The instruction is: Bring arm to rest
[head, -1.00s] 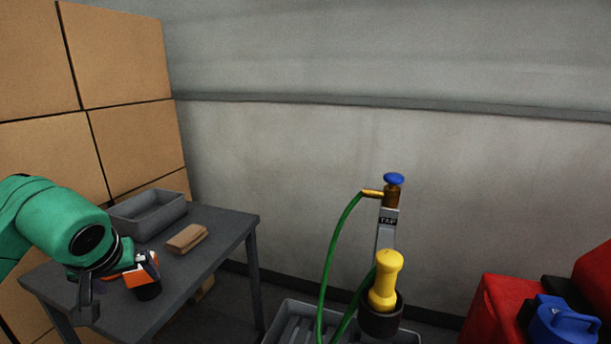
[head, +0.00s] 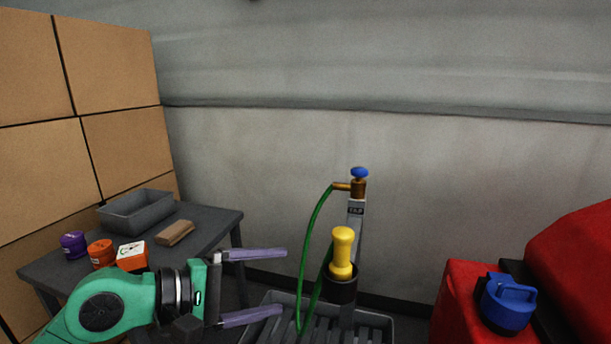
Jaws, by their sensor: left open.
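My left arm, green, comes in from the lower left. Its left gripper (head: 268,286) is open with its two grey-purple fingers apart and pointing right. Nothing is between the fingers. It is in front of the right end of the grey table, left of the yellow-handled tool, and appears to touch neither. My right gripper is not in view.
A grey table (head: 205,226) holds a grey tray (head: 140,211), a tan block (head: 175,233), a purple jar (head: 73,245), an orange jar (head: 101,254) and an orange-white box (head: 131,256). A tap post (head: 356,225) with green hose (head: 312,236), a yellow-handled tool (head: 343,250) and a red machine (head: 465,300) with blue cap (head: 508,301) stand rightward.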

